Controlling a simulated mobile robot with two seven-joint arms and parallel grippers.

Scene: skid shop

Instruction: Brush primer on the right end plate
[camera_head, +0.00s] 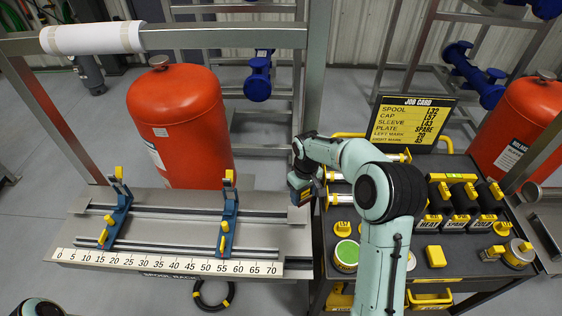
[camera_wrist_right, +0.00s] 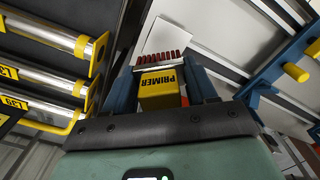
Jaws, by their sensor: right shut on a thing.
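My right gripper (camera_head: 300,193) hangs over the right end of the spool rack. In the right wrist view, its blue fingers (camera_wrist_right: 170,92) are shut on a yellow block marked PRIMER (camera_wrist_right: 160,88), a brush with dark red bristles (camera_wrist_right: 158,57) pointing away from the wrist. A pale rectangular plate (camera_wrist_right: 178,35) lies just beyond the bristles; I cannot tell whether they touch it. In the head view the arm partly hides the brush. The spool rack (camera_head: 180,262) carries two blue supports with yellow knobs, the left one (camera_head: 117,215) and the right one (camera_head: 229,215). My left gripper is out of view.
A black cart (camera_head: 480,268) at right holds labelled tubes, a green-topped tin (camera_head: 346,255), several black-and-yellow holders and a job card (camera_head: 413,122). An orange tank (camera_head: 180,120) stands behind the rack. A steel post (camera_head: 316,70) rises near my right gripper.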

